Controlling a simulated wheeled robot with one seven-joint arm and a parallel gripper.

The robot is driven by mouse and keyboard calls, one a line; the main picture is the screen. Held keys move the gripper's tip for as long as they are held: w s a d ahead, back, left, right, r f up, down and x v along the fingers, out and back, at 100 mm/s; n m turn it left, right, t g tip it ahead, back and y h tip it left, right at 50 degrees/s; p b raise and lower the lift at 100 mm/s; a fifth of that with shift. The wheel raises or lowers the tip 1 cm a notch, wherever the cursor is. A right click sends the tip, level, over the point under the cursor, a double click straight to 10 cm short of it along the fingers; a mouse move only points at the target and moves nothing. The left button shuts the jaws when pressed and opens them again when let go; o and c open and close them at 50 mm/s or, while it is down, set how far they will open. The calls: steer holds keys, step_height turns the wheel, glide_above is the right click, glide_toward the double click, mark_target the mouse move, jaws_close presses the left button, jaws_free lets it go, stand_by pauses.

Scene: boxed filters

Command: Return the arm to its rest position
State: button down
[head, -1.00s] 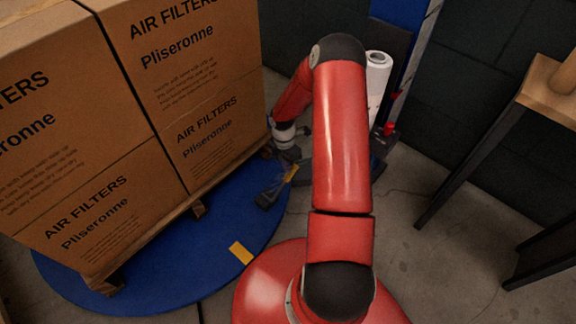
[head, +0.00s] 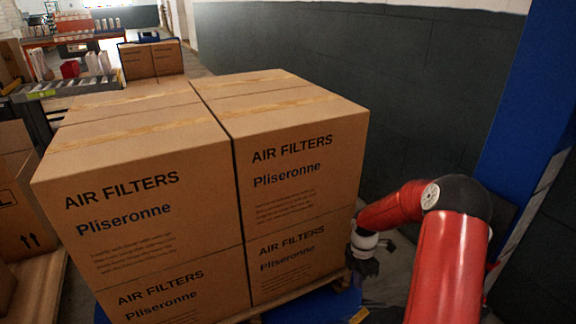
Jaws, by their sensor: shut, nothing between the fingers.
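My red arm (head: 450,265) rises at the lower right of the head view and bends at a black elbow, with its forearm reaching left and down. My gripper (head: 364,272) hangs at the end, beside the right side of the stacked air filter boxes (head: 300,165). It looks small and dark here, and its fingertips are hard to make out. It holds nothing that I can see. I cannot tell whether it touches the boxes.
A blue column (head: 525,105) stands at right, near the arm. A dark wall (head: 420,90) runs behind. More boxes (head: 30,215) are at left, and a conveyor (head: 75,88) is farther back.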

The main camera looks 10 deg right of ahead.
steer(key=s+a+r+m+t+h, duration=0.1)
steer(key=s+a+r+m, duration=0.15)
steer(key=r, duration=0.45)
steer(key=s+a+r+m+t, duration=0.1)
steer(key=s+a+r+m, duration=0.2)
steer(key=r, duration=0.5)
steer(key=s+a+r+m+t+h, duration=0.1)
steer(key=s+r+m, duration=0.25)
steer(key=r, duration=0.35)
steer(key=s+a+r+m+t, duration=0.1)
steer(key=s+a+r+m, duration=0.1)
steer(key=s, duration=0.3)
steer(key=s+a+r+m+t+y, duration=0.1)
steer(key=s+a+r+m+t, duration=0.1)
steer(key=s+r+m, duration=0.2)
steer(key=s+a+r+m+t+y, duration=0.1)
steer(key=s+a+r+m, duration=0.1)
steer(key=s+m, duration=0.3)
steer(key=shift+s+a+r, duration=0.35)
steer(key=shift+s+r, duration=0.5)
steer(key=shift+s, duration=0.4)
